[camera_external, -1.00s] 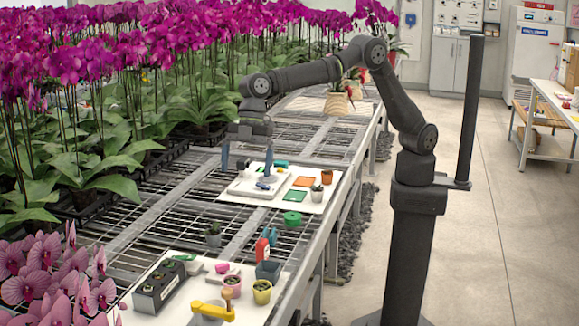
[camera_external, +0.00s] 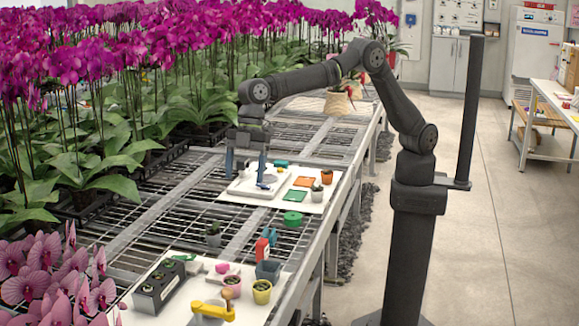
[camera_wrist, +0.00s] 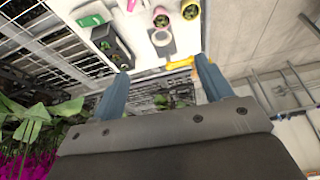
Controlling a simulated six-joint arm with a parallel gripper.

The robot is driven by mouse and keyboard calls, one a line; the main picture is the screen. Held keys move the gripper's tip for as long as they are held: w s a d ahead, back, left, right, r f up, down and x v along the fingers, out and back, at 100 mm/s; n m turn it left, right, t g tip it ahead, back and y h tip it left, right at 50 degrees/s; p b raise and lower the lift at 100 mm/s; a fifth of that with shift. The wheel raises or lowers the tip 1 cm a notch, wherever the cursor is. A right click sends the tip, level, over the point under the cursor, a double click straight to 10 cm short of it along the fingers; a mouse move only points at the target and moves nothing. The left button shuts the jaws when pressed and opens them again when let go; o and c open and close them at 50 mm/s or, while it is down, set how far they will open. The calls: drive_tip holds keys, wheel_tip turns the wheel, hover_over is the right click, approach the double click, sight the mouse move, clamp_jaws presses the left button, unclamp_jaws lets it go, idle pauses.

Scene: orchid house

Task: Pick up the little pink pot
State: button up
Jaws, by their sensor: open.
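A small pink pot (camera_external: 232,288) stands on the white board at the near end of the bench, just left of a yellow pot (camera_external: 262,293). It holds something dark. In the wrist view the pink pot (camera_wrist: 161,20) is near the top edge, beside the yellow pot (camera_wrist: 190,10). My gripper (camera_external: 246,174) is open, with its blue fingers pointing down above the far white board, well away from the pink pot. In the wrist view nothing is between the fingers of my gripper (camera_wrist: 160,68).
The near board also holds a black planter box (camera_external: 160,288), a yellow object (camera_external: 213,311), a magenta item (camera_external: 222,268), a grey pot (camera_external: 268,271) and a red bottle (camera_external: 262,250). A green disc (camera_external: 292,219) lies between the boards. Orchids crowd the left side.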

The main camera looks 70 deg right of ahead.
drive_tip(key=s+a+f+m+t+h, duration=0.15)
drive_tip(key=a+f+m, duration=0.25)
drive_tip(key=a+f, duration=0.6)
hover_over(233, 281)
drive_tip(key=shift+g, duration=0.25)
drive_tip(key=f, duration=0.8)
drive_tip(key=d+f, duration=0.1)
drive_tip(key=f, duration=0.3)
drive_tip(key=shift+s+f, duration=0.25)
drive_tip(key=shift+f, duration=0.05)
drive_tip(key=shift+x, duration=3.1)
drive_tip(key=shift+c, duration=0.2)
drive_tip(key=c, duration=1)
